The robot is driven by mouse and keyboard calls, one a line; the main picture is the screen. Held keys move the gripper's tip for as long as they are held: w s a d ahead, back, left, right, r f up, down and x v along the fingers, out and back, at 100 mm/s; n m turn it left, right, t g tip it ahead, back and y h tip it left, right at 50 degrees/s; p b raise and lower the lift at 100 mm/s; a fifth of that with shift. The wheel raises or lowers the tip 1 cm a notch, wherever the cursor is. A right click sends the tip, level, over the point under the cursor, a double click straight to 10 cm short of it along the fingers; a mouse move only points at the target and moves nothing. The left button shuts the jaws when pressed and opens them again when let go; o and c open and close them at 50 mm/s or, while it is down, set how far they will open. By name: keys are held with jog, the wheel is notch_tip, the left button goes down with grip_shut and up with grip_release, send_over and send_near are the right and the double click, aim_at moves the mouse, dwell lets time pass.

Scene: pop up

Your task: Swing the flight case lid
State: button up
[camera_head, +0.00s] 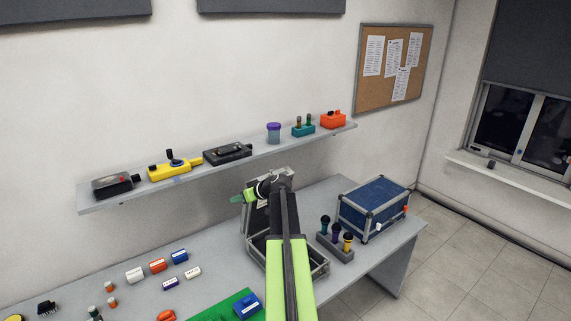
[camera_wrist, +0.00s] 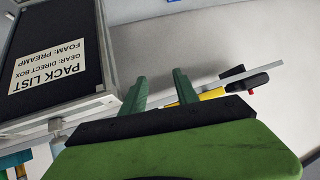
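An open flight case (camera_head: 319,269) with metal edges stands on the table, partly hidden behind my arm. Its raised lid (camera_head: 256,222) stands upright at the back. In the wrist view the lid (camera_wrist: 85,50) fills the left side, with a dark inner face, a metal rim and an upside-down "PACK LIST" label (camera_wrist: 47,66).
A closed blue flight case (camera_head: 374,205) and a holder with several microphones (camera_head: 335,243) stand right of the open case. A wall shelf (camera_head: 130,196) with several devices runs behind. Small boxes and a green mat (camera_head: 212,308) lie on the table (camera_head: 225,265) at left.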

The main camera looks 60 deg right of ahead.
aim_at(272, 171)
jog(key=s+d+r+m+t+h+p, duration=0.1)
jog(key=s+d+r+h, duration=0.15)
jog(key=s+d, duration=0.45)
jog(key=s+d+r+t+h+p, duration=0.15)
jog(key=d+r, duration=0.25)
jog(key=d, duration=0.6)
jog(key=shift+g, duration=0.45)
jog(key=b+x, duration=0.4)
jog(key=x, duration=0.3)
jog(key=shift+w+d+f, duration=0.15)
jog(key=shift+w+f, duration=0.1)
jog(key=shift+f, duration=0.1)
jog(key=shift+s+r, duration=0.15)
jog(key=shift+r, duration=0.05)
jog(key=shift+c, duration=1.2)
grip_shut()
jog(key=s+a+f+b, duration=0.3)
jog(key=s+f+b, duration=0.1)
jog(key=s, duration=0.6)
jog(key=shift+s, duration=0.4)
jog(key=shift+a, duration=0.1)
jog(key=s+a+f+b, duration=0.2)
jog(key=s+f+b, duration=0.5)
jog(key=s, duration=0.2)
jog(key=shift+s+a, duration=0.15)
jog(key=shift+a, duration=0.2)
